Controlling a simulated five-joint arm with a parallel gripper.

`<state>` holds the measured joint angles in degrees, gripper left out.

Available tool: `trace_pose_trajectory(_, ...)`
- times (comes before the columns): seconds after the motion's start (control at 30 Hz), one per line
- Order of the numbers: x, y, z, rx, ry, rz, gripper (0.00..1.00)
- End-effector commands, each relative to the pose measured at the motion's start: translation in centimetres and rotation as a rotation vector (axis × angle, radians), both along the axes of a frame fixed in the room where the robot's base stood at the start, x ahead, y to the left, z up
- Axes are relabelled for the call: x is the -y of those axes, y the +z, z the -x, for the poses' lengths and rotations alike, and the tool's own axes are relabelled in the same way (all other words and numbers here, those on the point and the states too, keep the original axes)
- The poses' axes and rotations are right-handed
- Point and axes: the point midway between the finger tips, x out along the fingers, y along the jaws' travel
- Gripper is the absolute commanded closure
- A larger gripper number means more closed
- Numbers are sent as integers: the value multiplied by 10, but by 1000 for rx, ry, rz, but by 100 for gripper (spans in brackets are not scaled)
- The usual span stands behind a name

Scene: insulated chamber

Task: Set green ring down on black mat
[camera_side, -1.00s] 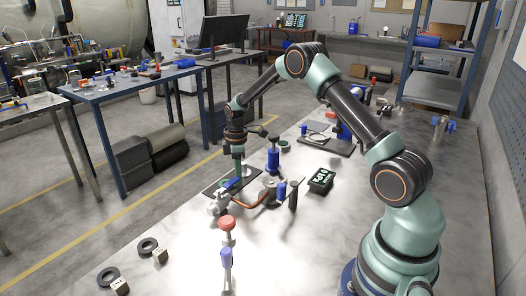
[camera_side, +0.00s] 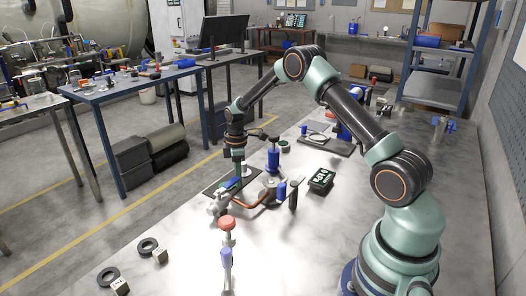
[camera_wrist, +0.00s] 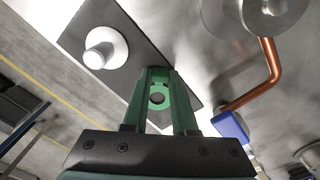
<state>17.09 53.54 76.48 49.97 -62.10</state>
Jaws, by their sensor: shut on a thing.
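My gripper (camera_side: 238,172) points down over the black mat (camera_side: 212,188) on the bench. In the wrist view, the gripper's green fingers (camera_wrist: 160,98) are shut on the green ring (camera_wrist: 158,87), which has a dark hole in its middle. The black mat (camera_wrist: 148,48) lies beneath and beyond the fingers there. A white round piece with a raised knob (camera_wrist: 102,46) sits on the mat, to the left of the ring. The ring is small and mostly hidden by the gripper in the side view. I cannot tell whether it touches the mat.
A copper pipe (camera_wrist: 270,72) with a blue end (camera_wrist: 230,125) lies right of the mat. A blue-bodied fitting (camera_side: 273,161) and a red-topped valve (camera_side: 227,224) stand close by. Two black rings (camera_side: 147,245) lie at the front left.

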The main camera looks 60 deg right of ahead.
Motion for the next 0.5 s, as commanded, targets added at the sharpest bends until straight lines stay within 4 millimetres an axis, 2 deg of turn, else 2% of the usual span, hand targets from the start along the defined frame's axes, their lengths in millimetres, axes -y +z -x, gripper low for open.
trace_pose_trajectory(0.07, 0, -2, 0, 0, 0, 0, 100)
trace_pose_trajectory(0.1, 0, -1, 0, 0, 0, 0, 59)
trace_pose_trajectory(0.17, 0, -1, 0, 0, 0, 0, 39)
trace_pose_trajectory(0.5, 0, 1, 0, 0, 0, 0, 39)
